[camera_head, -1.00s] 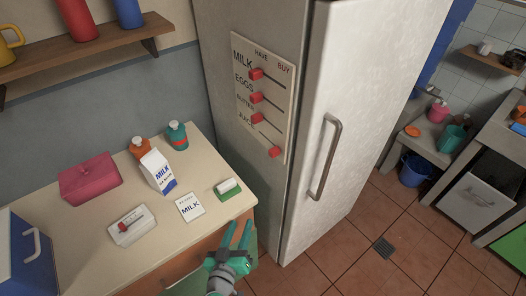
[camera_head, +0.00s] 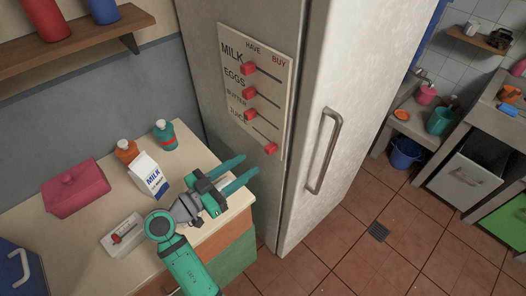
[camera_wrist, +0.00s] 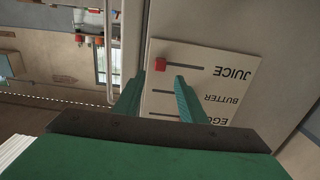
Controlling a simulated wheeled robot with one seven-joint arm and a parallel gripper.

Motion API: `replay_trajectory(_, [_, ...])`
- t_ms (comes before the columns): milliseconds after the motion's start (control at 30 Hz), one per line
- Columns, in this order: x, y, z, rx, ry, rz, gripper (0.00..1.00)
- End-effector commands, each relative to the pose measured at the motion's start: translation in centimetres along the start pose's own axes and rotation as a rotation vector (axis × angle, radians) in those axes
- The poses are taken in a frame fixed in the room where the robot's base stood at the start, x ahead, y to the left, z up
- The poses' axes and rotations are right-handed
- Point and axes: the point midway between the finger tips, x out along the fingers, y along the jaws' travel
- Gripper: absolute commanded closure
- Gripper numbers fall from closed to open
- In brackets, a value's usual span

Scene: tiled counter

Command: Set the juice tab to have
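The list board (camera_head: 262,92) is on the fridge side, with HAVE on the left and BUY on the right. The red juice tab (camera_head: 271,148) sits at the BUY end of the lowest slot. The other red tabs sit at the HAVE end. My gripper (camera_head: 250,165) is open and empty, just left of and below the juice tab, pointing at the board. In the wrist view the board is upside down, and the juice tab (camera_wrist: 160,65) shows in line with the gap between my fingertips (camera_wrist: 160,77), apart from them. The right finger covers part of the butter row.
The fridge handle (camera_head: 325,152) stands out to the right of the board. The counter (camera_head: 95,222) below holds a milk carton (camera_head: 149,176), two bottles, a pink box (camera_head: 76,188) and a white slider plate (camera_head: 122,235).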

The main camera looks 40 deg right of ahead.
Motion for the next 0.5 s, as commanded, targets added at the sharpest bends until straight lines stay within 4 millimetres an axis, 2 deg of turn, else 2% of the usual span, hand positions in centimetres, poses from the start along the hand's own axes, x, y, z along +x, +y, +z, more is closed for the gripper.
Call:
replay_trajectory(100, [2.3, 0.1, 0.0, 0.000, -0.001, 0.004, 0.62])
replay_trajectory(300, [5.6, 0.1, 0.0, 0.000, 0.000, 0.002, 0.62])
replay_trajectory(500, [7.6, -0.1, 0.0, -0.001, 0.000, -0.001, 0.62])
